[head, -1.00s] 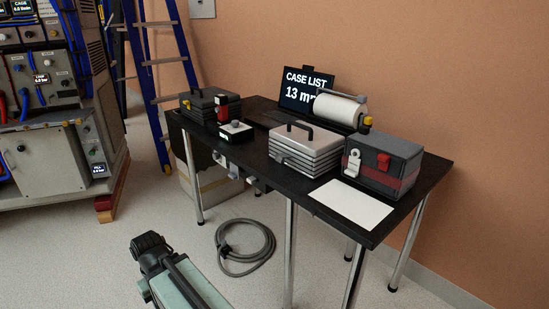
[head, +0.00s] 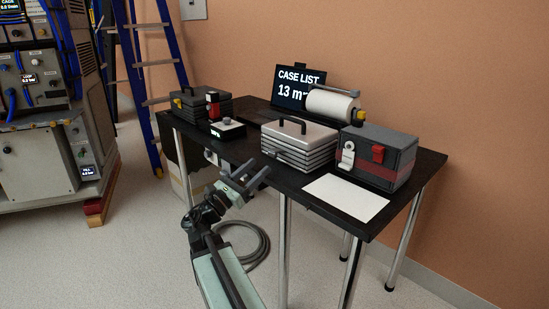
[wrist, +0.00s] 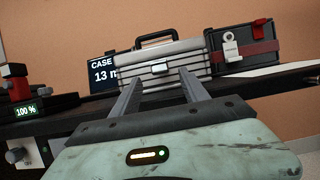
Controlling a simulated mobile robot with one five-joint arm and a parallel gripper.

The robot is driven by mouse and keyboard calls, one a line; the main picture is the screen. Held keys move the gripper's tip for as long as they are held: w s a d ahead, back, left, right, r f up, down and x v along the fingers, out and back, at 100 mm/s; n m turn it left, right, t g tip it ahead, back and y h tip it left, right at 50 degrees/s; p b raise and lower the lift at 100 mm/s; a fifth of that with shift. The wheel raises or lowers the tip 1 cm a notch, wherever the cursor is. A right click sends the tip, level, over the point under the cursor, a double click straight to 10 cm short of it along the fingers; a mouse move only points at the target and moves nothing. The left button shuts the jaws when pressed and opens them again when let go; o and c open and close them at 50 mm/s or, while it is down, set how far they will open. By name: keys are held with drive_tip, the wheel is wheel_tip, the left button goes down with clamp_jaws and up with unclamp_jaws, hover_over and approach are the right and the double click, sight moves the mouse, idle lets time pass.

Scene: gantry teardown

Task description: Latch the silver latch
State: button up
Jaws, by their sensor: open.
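A dark grey case (head: 405,160) with a red band stands at the right end of the black table. Its front carries a pale silver latch (head: 348,158) on the left and a red latch (head: 378,153) beside it. In the wrist view the silver latch (wrist: 230,48) shows at upper right; whether it is fastened I cannot tell. My gripper (head: 258,170) is open and empty near the table's front edge, left of the dark case and apart from it. In the wrist view its fingers (wrist: 160,77) point towards the silver ribbed case.
The silver ribbed case (head: 300,145) stands left of the dark case, with a small front plate (wrist: 159,68). A white sheet (head: 346,198) lies in front of the dark case. A paper roll (head: 331,103) and a screen (head: 300,88) stand behind. A hose (head: 245,245) lies on the floor.

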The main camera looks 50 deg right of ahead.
sight(271, 155)
drive_tip(key=p+x, duration=0.3)
drive_tip(key=x, duration=0.4)
drive_tip(key=shift+r, duration=0.1)
drive_tip(key=shift+d, duration=0.4)
